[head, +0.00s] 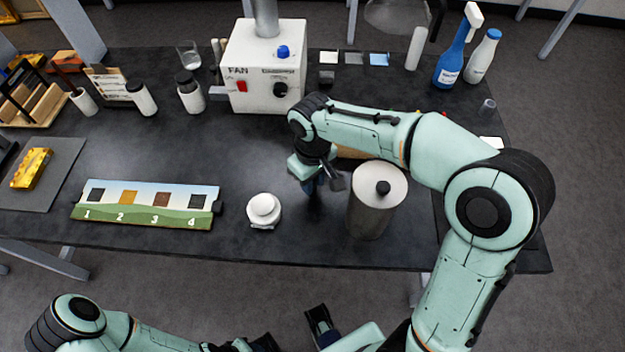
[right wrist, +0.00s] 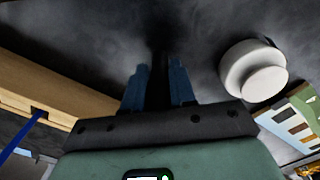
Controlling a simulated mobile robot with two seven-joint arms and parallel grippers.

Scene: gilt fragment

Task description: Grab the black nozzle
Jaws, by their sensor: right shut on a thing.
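My right gripper (head: 314,185) points down over the black table, between a white lidded jar and a grey metal cylinder. In the right wrist view its two blue fingers (right wrist: 160,68) stand close together, shut on a narrow dark thing (right wrist: 158,88), which I take to be the black nozzle. Its outline barely shows against the dark table and shadow, and the hand hides it in the head view. I cannot tell whether it touches the table. My left gripper (head: 292,333) is at the bottom edge, partly cut off, away from the table.
The white jar (head: 264,211) stands just left of my right gripper, and the metal cylinder (head: 372,212) just right. A numbered strip board (head: 148,222) lies further left. A white fan box (head: 250,92) stands behind. Bottles stand at the back corners. The table's front edge is close.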

